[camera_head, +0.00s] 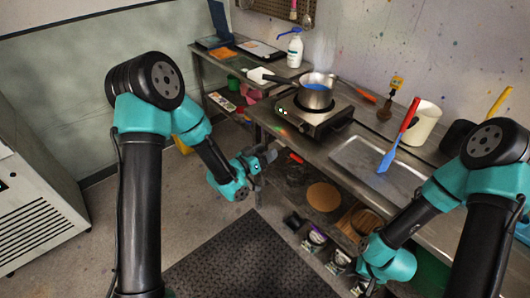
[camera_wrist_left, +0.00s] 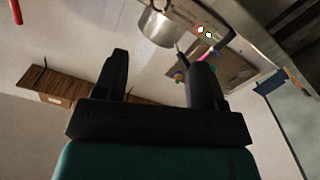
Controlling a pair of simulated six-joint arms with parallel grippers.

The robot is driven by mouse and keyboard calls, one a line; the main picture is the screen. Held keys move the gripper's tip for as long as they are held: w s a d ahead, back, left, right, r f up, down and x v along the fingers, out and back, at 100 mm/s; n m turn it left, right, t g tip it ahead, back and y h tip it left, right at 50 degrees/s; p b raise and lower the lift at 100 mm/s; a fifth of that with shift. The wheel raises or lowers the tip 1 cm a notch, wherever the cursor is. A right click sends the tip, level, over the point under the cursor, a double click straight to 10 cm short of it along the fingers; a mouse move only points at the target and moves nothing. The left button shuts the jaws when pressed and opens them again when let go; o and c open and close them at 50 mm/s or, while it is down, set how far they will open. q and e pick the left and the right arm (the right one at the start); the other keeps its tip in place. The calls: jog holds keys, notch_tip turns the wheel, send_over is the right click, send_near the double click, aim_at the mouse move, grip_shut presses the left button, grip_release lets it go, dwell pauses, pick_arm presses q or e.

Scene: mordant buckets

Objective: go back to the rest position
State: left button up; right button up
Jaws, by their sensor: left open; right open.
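My left gripper (camera_head: 266,158) hangs over the floor in front of the steel bench, left of and below the hot plate. In the left wrist view its two dark fingers (camera_wrist_left: 158,65) stand apart with nothing between them. My right gripper (camera_head: 370,288) is low at the bottom edge of the head view, in front of the bench's lower shelf. Only a small dark part of it shows, and I see nothing held there.
A blue spatula with a red handle (camera_head: 398,137) leans at the steel tray (camera_head: 362,164). A white bucket (camera_head: 424,122) and a white bottle (camera_head: 295,52) stand on the benches. The lower shelf holds a round brown board (camera_head: 323,197). Floor around the dark mat (camera_head: 240,262) is clear.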

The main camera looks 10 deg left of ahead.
pick_arm(q)
jog(key=s+a+f+n+g+y, duration=0.1)
jog(key=s+a+f+g+y, duration=0.2)
jog(key=f, duration=0.4)
jog(key=s+a+f+n+g+y, duration=0.1)
jog(key=s+a+f+g+y, duration=0.1)
jog(key=s+f, duration=0.4)
jog(key=s+a+f+n+g, duration=0.1)
jog(key=s+f+g, duration=0.3)
jog(key=s, duration=0.4)
jog(key=s+a+f+n+g+y, duration=0.1)
jog(key=s+f+g, duration=0.3)
jog(key=s, duration=0.5)
notch_tip(320, 180, down, 2)
jog(key=shift+a+f+n+g+y, duration=0.1)
jog(key=shift+a+n+g+y, duration=0.2)
jog(key=shift+a+n+g, duration=0.15)
jog(key=shift+d, duration=0.1)
